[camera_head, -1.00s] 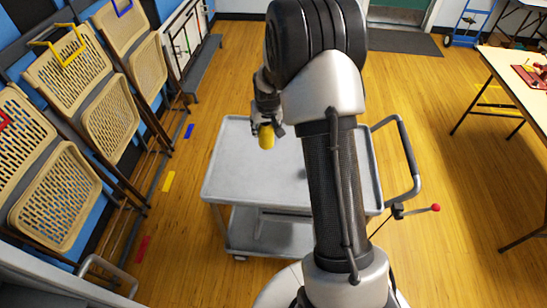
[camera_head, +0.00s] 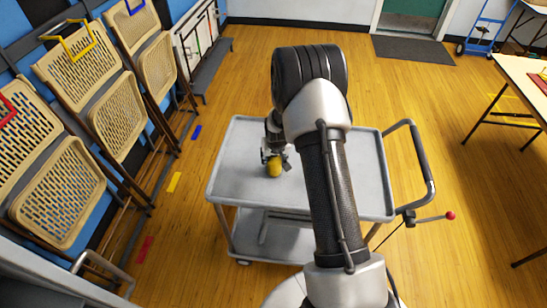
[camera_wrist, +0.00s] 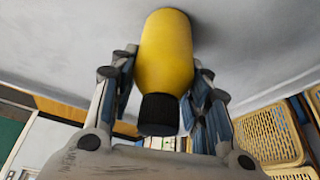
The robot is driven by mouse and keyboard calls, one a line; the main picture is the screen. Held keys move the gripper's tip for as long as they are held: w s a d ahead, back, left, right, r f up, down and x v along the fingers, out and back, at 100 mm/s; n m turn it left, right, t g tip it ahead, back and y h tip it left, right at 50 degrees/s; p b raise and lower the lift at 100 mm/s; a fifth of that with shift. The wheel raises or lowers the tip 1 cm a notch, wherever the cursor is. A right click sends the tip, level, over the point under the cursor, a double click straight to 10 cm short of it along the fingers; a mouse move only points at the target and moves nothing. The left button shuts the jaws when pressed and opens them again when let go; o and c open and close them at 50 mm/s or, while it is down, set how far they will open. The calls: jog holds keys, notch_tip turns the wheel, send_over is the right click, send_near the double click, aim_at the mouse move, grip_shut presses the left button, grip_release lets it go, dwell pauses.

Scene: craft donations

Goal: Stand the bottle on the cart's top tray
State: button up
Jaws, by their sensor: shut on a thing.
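The bottle (camera_head: 274,168) is yellow. In the wrist view the bottle (camera_wrist: 166,52) shows a black cap pointing toward my palm, and its far end meets or nearly meets a grey surface. My gripper (camera_head: 273,160) is over the left part of the cart's top tray (camera_head: 232,180). In the wrist view my gripper (camera_wrist: 165,85) has a finger on each side of the bottle and is shut on it. Whether the bottle's base touches the tray is hard to tell.
The cart has a lower shelf (camera_head: 275,238) and a push handle (camera_head: 420,160) at its right. Folding chairs (camera_head: 80,150) line the left wall. A table (camera_head: 510,80) stands at the right. The visible tray top around the bottle is clear.

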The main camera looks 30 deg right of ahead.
jog(key=shift+r, duration=0.1)
jog(key=shift+f, duration=0.2)
jog(key=o, duration=1.2)
jog(key=shift+r, duration=0.1)
